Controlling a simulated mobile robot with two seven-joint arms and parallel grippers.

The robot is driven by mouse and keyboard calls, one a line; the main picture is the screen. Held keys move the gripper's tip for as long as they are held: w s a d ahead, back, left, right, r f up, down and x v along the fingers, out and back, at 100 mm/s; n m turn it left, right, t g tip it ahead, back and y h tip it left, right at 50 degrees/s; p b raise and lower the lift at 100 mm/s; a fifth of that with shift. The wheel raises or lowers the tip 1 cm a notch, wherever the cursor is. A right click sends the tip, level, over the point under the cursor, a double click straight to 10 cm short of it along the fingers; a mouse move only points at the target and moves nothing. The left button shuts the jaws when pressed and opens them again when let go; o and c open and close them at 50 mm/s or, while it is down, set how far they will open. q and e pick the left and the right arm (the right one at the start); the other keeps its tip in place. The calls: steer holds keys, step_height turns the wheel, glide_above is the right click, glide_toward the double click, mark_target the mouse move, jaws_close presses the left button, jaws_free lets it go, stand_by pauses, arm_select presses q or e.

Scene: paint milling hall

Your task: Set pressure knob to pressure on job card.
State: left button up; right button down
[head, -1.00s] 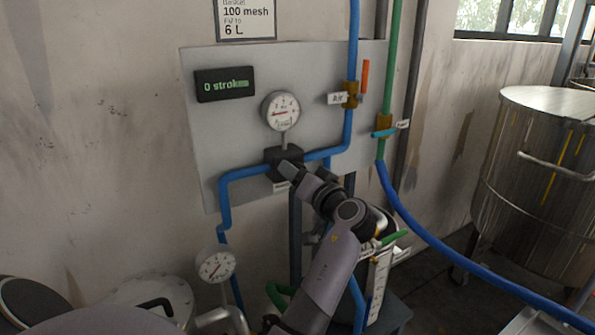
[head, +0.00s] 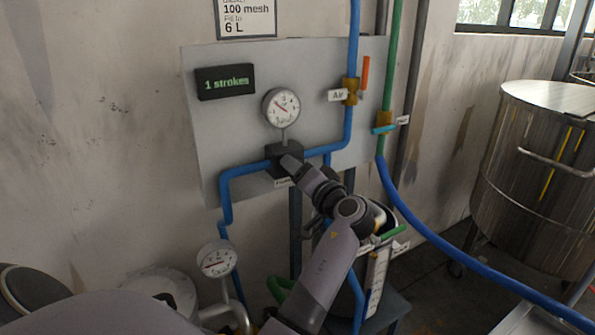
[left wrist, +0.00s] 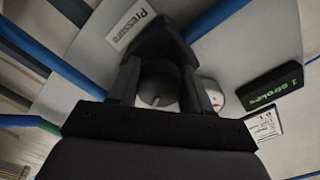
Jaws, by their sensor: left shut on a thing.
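The pressure knob (left wrist: 158,85) shows between my left gripper's fingers in the left wrist view, beside a label reading "Pressure" (left wrist: 137,28). My left gripper (head: 291,164) is shut on this knob at the dark regulator block (head: 276,155), and mostly hides it in the head view. A round white gauge (head: 282,107) stands above the block; its needle points up and left, and its figures are too small to read. The job card (head: 247,17) on the wall reads "100 mesh" and "6 L"; its top is cut off, and no pressure value shows. My right gripper is not in view.
A display (head: 225,83) reads "1 strokes". An air valve with an orange handle (head: 365,73) and a teal-handled valve (head: 384,129) are on the panel's right. A lower gauge (head: 217,259), a blue hose (head: 440,240) and a steel vat (head: 535,160) stand around.

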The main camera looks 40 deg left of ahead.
arm_select(q)
steer(key=o, duration=1)
steer(key=shift+a, duration=0.1)
steer(key=shift+o, duration=0.2)
steer(key=b+v, duration=0.1)
steer(key=v, duration=0.6)
